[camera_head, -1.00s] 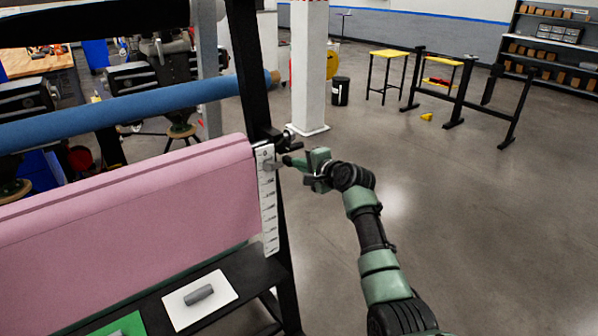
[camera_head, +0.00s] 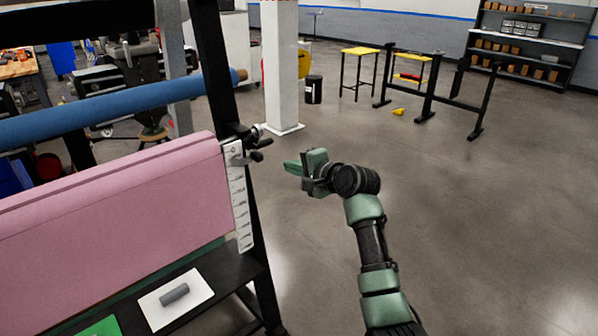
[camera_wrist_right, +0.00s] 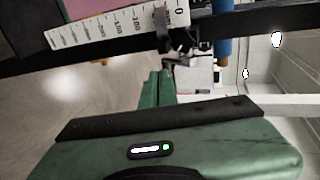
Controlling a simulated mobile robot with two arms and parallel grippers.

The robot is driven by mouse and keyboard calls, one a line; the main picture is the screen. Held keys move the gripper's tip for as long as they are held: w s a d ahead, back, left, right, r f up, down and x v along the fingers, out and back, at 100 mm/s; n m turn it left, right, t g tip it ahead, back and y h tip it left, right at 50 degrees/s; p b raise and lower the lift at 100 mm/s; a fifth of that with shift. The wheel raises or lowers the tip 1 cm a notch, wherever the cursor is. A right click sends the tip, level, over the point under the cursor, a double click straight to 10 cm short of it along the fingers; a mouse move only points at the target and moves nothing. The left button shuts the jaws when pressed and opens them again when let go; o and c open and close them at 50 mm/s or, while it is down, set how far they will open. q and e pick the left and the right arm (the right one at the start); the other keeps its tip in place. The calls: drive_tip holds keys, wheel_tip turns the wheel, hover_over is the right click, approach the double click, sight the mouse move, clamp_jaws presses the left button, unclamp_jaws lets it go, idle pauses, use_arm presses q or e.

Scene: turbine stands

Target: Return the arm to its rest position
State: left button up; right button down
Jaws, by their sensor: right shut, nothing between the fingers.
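My right gripper (camera_head: 294,165) is in the middle of the head view, to the right of the turbine stand (camera_head: 223,90), with free air between its fingertips and the stand. Its green fingers are together and hold nothing; they also show in the right wrist view (camera_wrist_right: 156,88). My right arm reaches up from the bottom of the head view. A white ruled scale (camera_head: 240,200) hangs at the right end of the pink panel (camera_head: 115,215) on the stand. The scale also shows in the right wrist view (camera_wrist_right: 115,28). My left gripper is not in view.
A dark clamp knob (camera_head: 258,150) sticks out from the stand near the scale. A white pad with a grey cylinder (camera_head: 174,294) lies on the stand's lower shelf. A white column (camera_head: 281,70) stands behind. The floor (camera_head: 480,230) to the right is clear.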

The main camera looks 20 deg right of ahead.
drive_tip(key=s+f+n+g+h+b, duration=0.15)
drive_tip(key=s+f, duration=0.25)
drive_tip(key=f, duration=0.9)
drive_tip(key=s+f+n+g+p, duration=0.15)
drive_tip(key=s+f, duration=0.25)
drive_tip(key=f, duration=0.8)
drive_tip(key=s+f+n+g+h+b, duration=0.1)
drive_tip(key=s+f+n+g+b, duration=0.2)
drive_tip(key=f, duration=1)
drive_tip(key=s+a+f+n+g+h, duration=0.1)
drive_tip(key=s+f+n+g, duration=0.2)
drive_tip(key=s+f, duration=1.5)
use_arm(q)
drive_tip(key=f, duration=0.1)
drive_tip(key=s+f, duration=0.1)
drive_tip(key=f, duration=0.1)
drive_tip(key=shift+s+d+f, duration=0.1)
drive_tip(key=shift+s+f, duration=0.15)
use_arm(e)
drive_tip(key=s+f+n+g, duration=0.1)
drive_tip(key=s+f, duration=0.4)
drive_tip(key=s, duration=0.7)
drive_tip(key=s+a+f+n+g, duration=0.1)
drive_tip(key=s+f+n, duration=0.3)
drive_tip(key=s, duration=0.8)
drive_tip(key=s+a+f+n+g, duration=0.1)
drive_tip(key=s+f, duration=0.5)
drive_tip(key=s, duration=0.7)
drive_tip(key=shift+n+g, duration=0.5)
drive_tip(key=shift+n, duration=0.6)
